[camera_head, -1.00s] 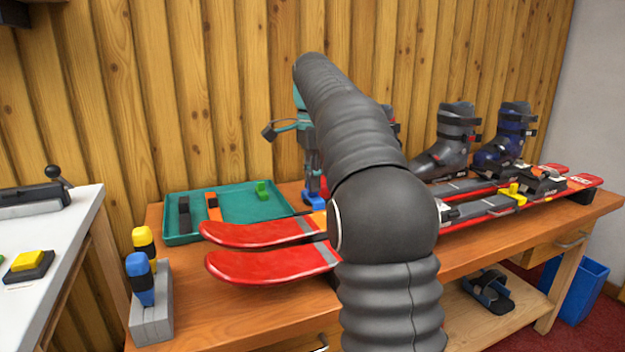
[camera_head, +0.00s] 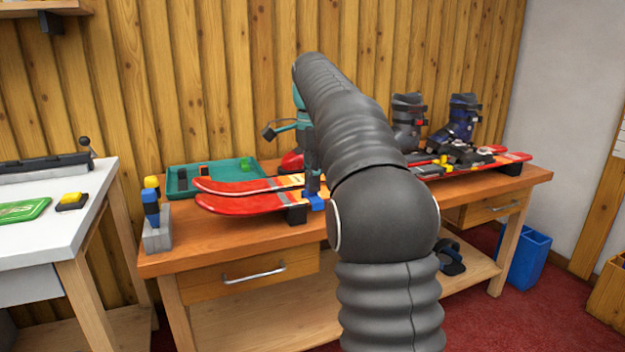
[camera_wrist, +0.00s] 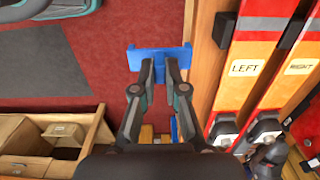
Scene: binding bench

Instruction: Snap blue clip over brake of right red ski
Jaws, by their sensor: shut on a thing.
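My gripper (camera_wrist: 160,68) is shut on the blue clip (camera_wrist: 160,56), which hangs between the fingertips. In the wrist view both are over the red floor, just off the bench's front edge and apart from the skis. In the head view the clip (camera_head: 314,201) shows below the gripper, in front of the near ski. The near red ski (camera_wrist: 242,85) is labelled LEFT. The right red ski (camera_wrist: 290,88), labelled RIGHT, lies beyond it and also shows in the head view (camera_head: 235,187). My arm hides the skis' middle; I cannot make out the right ski's brake.
The wooden bench (camera_head: 215,245) carries a teal tray (camera_head: 250,163) behind the ski tips and a grey block (camera_head: 157,236) with blue and yellow tools. A yellow clip (camera_head: 440,160) sits on the skis, with boots (camera_head: 461,120) behind.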

